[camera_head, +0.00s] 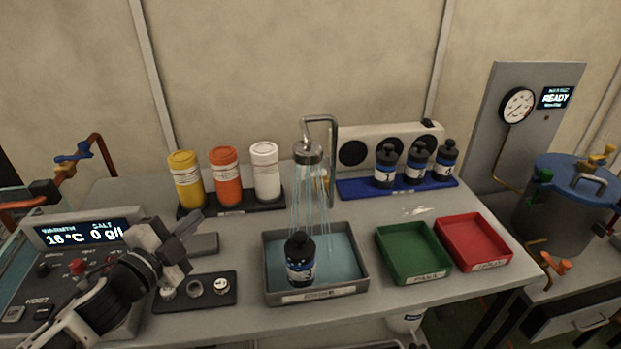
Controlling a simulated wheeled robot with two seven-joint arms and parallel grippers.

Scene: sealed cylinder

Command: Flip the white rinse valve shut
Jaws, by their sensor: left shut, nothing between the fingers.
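The rinse shower head (308,153) hangs from a bent metal pipe (334,150) at the back middle of the bench. Thin streams of water fall from it into a grey tray (267,262). A dark bottle (300,258) with a black cap stands upright in the tray under the streams. I cannot clearly make out the white rinse valve; a small pale and orange part (325,178) shows beside the pipe, partly behind the water. My left gripper (188,232) is shut and empty, left of the tray and apart from it. My right gripper is out of view.
Yellow (186,182), orange (225,178) and white (265,172) jars stand behind the tray. Dark bottles stand on a blue rack (437,184). Green (412,254) and red (473,241) trays lie to the right. A dark holder (190,302) lies below my left gripper.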

